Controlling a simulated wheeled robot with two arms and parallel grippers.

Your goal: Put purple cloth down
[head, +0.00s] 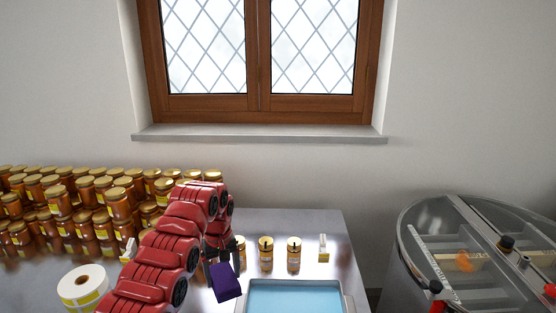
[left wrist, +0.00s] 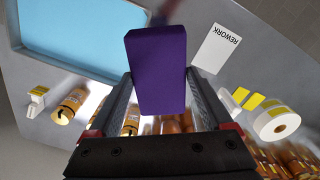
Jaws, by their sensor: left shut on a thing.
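The purple cloth (head: 226,283) looks like a folded block and hangs from my left gripper (head: 219,262), above the steel table just left of the blue tray. In the left wrist view the cloth (left wrist: 157,75) sits between the two fingers of my left gripper (left wrist: 160,90), which is shut on it. The cloth hides part of the table beneath it. My right gripper is not in view.
A tray (head: 349,301) with a blue inside lies at the front. Honey jars (head: 266,253) stand behind it; many more jars (head: 60,205) are stacked at left. A label roll (head: 84,287) lies front left. A REWORK card (left wrist: 215,48) lies flat. A steel drum (head: 411,285) stands right.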

